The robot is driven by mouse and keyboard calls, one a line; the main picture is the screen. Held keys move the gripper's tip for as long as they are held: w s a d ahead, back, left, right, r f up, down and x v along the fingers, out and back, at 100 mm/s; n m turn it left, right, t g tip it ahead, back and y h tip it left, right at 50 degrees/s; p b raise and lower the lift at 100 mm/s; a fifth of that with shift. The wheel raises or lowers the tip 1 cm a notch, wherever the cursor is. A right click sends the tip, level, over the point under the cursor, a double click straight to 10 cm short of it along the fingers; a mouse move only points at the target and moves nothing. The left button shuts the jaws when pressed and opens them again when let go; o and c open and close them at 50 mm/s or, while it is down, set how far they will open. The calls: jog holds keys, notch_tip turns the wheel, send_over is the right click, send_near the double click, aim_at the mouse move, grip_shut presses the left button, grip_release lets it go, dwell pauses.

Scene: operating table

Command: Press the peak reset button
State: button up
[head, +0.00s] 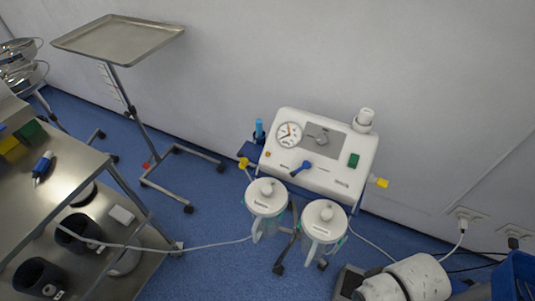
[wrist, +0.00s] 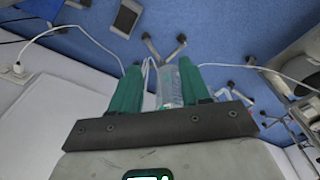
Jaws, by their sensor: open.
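A white suction unit (head: 318,160) stands against the wall in the head view, its panel facing up. The panel has a round dial gauge (head: 289,134), a blue knob (head: 301,168), a green switch (head: 353,160) and a small orange button (head: 267,154). The labels are too small to read, so I cannot tell which one is the peak reset button. My gripper (wrist: 162,82) shows in the wrist view with two green fingers apart and nothing held. A clear container (wrist: 168,86) shows beyond the gap between them. The panel's controls are not visible in the wrist view.
Two lidded jars (head: 265,198) (head: 323,222) stand before the unit. A steel tray stand (head: 120,38) is at the back left, and a steel cart (head: 60,172) at the left. Cables cross the blue floor (head: 215,215). A wall socket (head: 465,217) is at the right.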

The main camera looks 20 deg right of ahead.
grip_shut()
dwell(1.4)
